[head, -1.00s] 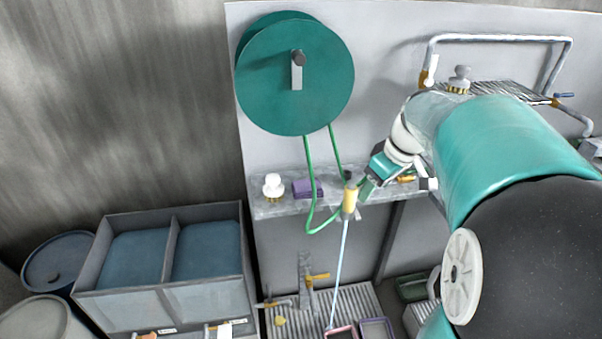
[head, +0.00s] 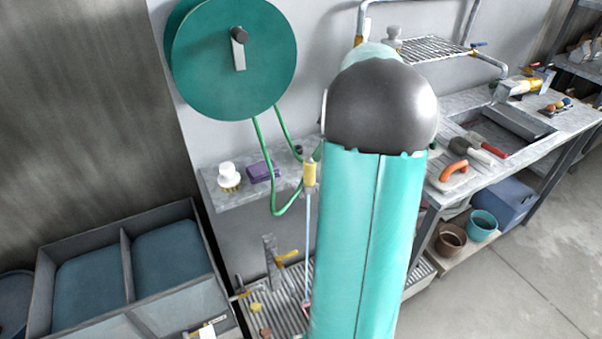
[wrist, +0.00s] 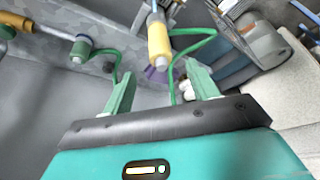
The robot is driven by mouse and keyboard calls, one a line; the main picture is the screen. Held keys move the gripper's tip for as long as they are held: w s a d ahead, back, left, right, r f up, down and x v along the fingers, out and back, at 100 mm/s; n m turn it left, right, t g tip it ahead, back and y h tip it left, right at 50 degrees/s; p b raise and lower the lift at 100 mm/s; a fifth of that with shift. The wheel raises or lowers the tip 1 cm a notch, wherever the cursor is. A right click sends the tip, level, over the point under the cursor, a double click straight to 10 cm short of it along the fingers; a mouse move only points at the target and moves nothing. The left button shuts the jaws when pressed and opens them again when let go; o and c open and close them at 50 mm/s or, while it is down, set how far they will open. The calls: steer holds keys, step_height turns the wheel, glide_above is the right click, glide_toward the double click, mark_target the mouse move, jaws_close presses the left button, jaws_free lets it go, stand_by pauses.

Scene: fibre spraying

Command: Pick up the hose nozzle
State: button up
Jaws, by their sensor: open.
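The hose nozzle (head: 310,173) has a yellow body and hangs at the front of the grey wall shelf, left of my teal arm. A thin pale-blue stream runs down from it to the slatted grate. In the wrist view the nozzle (wrist: 158,42) shows with a grey end, ahead of the gap between my fingers. My gripper (wrist: 160,70) is open, with two green fingers apart and nothing held between them. A green hose (wrist: 175,85) passes near the right finger. In the head view my arm hides the gripper.
A green hose reel (head: 232,60) is on the wall with its hose (head: 272,190) looping down. The shelf (head: 213,190) holds a white-topped brush (head: 228,176) and a purple block (head: 262,172). A two-part tank (head: 125,262) stands lower left; a workbench (head: 567,122) stands right.

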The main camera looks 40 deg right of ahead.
mark_target(315, 163)
steer(key=x, duration=0.6)
steer(key=shift+f, duration=0.25)
steer(key=shift+s+f, duration=0.1)
steer(key=shift+f, duration=0.25)
steer(key=x, duration=0.5)
steer(key=shift+w, duration=0.3)
steer(key=shift+s+r, duration=0.1)
steer(key=c, duration=1.1)
steer(key=shift+c, duration=0.2)
